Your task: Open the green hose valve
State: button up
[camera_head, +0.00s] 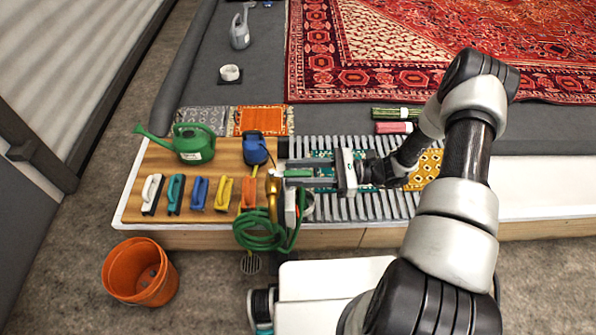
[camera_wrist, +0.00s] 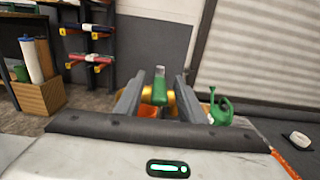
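The green hose valve handle (camera_head: 298,173) shows at the top of a brass pipe (camera_head: 272,195) at the bench's front edge. In the wrist view the green handle (camera_wrist: 160,90) is upright in the middle, with brass on both sides of it. My gripper (camera_head: 303,173) reaches in from the right with its fingers pointing left. In the wrist view my gripper (camera_wrist: 159,98) is open, one finger on each side of the handle, with gaps showing. A green hose (camera_head: 262,236) hangs coiled below the pipe. The valve body is partly hidden by my gripper.
A blue-and-black tool (camera_head: 255,149) stands just behind the pipe. Several coloured brushes (camera_head: 198,193) and a green watering can (camera_head: 194,143) occupy the bench to the left. A slatted rack (camera_head: 360,207) lies under my gripper. An orange bucket (camera_head: 140,272) stands on the floor.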

grip_shut()
